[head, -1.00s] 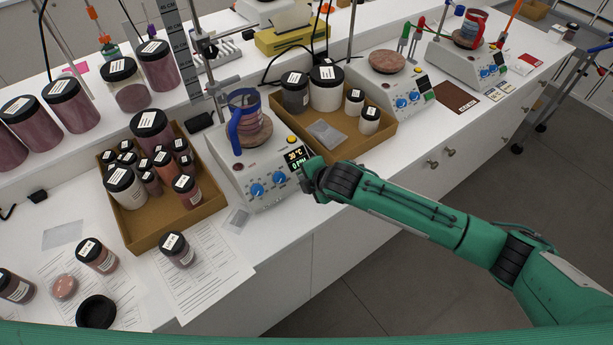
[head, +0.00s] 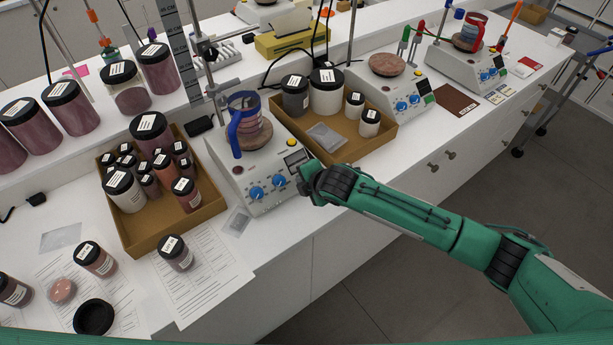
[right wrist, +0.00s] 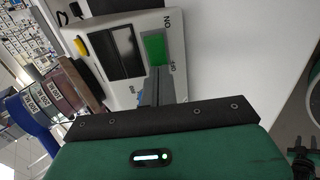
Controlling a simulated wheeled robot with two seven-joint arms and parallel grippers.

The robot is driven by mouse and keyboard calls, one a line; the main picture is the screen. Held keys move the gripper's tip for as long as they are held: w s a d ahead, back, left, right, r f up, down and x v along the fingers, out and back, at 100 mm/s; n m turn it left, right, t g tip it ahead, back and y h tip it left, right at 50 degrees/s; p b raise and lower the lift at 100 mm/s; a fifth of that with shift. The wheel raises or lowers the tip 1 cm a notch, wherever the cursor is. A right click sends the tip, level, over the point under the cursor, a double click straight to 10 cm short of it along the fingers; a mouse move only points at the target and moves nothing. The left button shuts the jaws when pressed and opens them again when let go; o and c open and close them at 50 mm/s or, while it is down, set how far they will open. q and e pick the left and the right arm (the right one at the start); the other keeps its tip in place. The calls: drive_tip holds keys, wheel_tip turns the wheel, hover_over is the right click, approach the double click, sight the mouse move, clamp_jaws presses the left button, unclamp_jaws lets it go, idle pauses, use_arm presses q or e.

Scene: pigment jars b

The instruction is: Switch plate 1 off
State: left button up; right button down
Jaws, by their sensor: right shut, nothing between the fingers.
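The nearest hotplate (head: 232,182) is a white unit with two blue knobs and a yellow button. Its small display (head: 295,158) is dark. A jug with a blue handle (head: 235,135) stands on its round top. My right gripper (head: 308,180) is shut and empty at the plate's right front corner. In the right wrist view the dark display (right wrist: 118,50) and a green rocker switch (right wrist: 155,48) marked ON and OFF show just beyond the fingers (right wrist: 157,92). Whether the fingers touch the switch I cannot tell. My left gripper is not in view.
A cardboard tray of jars (head: 150,240) stands left of the plate, and another tray (head: 352,148) stands behind it to the right. Two more hotplates (head: 400,85) (head: 470,65) stand further along the bench. Free floor lies in front of the bench.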

drive_tip(key=v, duration=1.7)
drive_tip(key=shift+s+d+r, duration=0.15)
drive_tip(key=shift+s+r, duration=0.1)
idle(0.3)
